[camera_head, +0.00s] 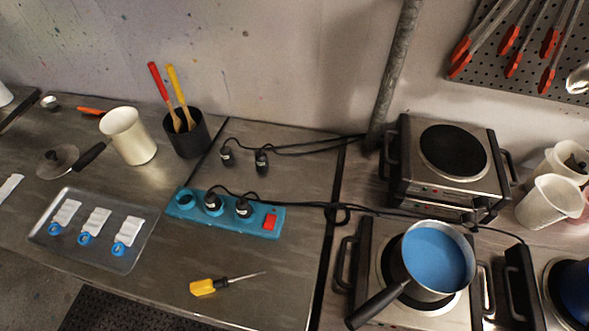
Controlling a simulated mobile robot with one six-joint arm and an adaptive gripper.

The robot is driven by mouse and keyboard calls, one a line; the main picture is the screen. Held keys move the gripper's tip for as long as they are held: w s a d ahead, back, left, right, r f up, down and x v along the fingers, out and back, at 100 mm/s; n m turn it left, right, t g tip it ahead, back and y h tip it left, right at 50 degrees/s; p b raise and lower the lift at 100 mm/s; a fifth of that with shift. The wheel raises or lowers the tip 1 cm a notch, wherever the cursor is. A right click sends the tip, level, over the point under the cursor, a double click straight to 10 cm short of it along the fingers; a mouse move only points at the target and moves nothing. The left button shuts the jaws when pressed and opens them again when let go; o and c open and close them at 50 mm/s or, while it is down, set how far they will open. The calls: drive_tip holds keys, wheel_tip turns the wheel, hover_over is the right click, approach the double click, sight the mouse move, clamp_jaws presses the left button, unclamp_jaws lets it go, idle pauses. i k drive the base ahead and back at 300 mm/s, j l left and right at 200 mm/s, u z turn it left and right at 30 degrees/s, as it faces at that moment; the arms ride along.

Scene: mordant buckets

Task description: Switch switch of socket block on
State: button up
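A blue socket block (224,214) lies on the metal bench in the middle of the head view. Two black plugs sit in its sockets, and the socket at its left end is empty. A red switch (269,222) is at its right end. I cannot tell from this view whether the switch is on or off. My gripper is not in view.
A yellow screwdriver (203,287) lies in front of the block. A tray (67,265) with white and blue items is at left. Hot plates (447,150) stand at right, one bearing a pot of blue liquid (438,258). Black cables (310,205) run rightward from the block.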

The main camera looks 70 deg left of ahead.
sight(271, 219)
drive_tip(key=u, duration=3.15)
